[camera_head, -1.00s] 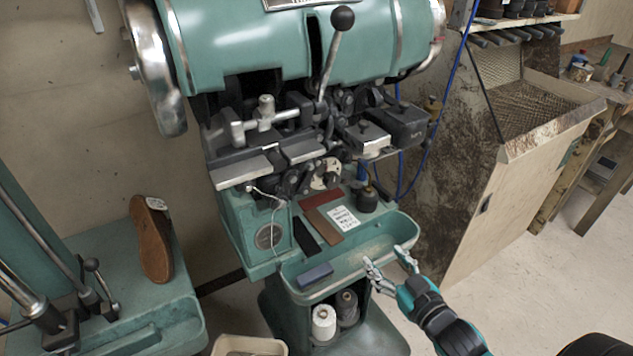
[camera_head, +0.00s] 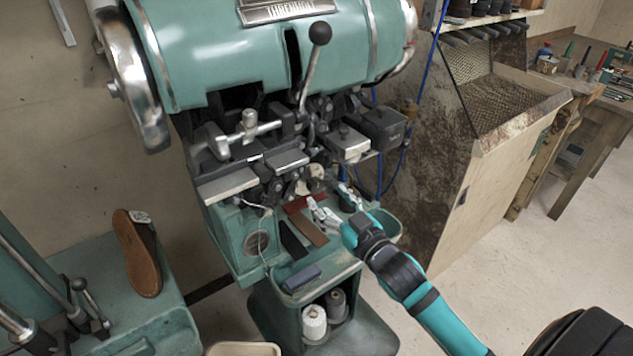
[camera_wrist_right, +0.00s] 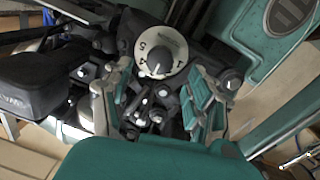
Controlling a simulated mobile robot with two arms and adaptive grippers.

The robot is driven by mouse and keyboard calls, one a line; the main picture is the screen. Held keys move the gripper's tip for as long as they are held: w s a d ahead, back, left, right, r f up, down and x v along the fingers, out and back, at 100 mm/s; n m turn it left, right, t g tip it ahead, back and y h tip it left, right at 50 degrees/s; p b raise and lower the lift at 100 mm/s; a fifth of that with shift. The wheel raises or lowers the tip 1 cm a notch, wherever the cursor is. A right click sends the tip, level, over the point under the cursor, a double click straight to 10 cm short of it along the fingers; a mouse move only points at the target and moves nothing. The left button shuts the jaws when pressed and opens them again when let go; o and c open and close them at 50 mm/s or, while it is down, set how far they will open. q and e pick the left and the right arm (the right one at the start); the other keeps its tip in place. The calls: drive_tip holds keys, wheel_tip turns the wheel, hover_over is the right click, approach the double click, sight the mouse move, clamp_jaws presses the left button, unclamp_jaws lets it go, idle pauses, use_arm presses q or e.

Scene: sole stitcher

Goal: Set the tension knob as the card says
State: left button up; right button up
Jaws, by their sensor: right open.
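The tension knob is a pale round dial (camera_wrist_right: 165,42) with dark numbers, upper middle in the right wrist view. A small pointer shows near its lower edge, but I cannot tell its exact setting. In the head view the dial (camera_head: 314,179) is small, on the teal stitcher's front. My right gripper (camera_head: 331,199) is open and empty just in front of and below the dial. In the right wrist view its two fingers (camera_wrist_right: 160,98) stand apart, below the dial and not visibly touching it. The card on the tray is hidden behind the right gripper. My left gripper is not in view.
The stitcher's tray (camera_head: 330,262) holds a blue block (camera_head: 302,278) and dark and brown strips. Metal clamps and a black-knobbed lever (camera_head: 320,33) stand above and around the dial.

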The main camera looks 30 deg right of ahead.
sight(317, 188)
drive_tip(key=w, duration=0.6)
drive_tip(key=shift+a+p, duration=0.2)
drive_tip(key=shift+p, duration=0.2)
drive_tip(key=shift+c, duration=0.4)
drive_tip(key=c, duration=1.1)
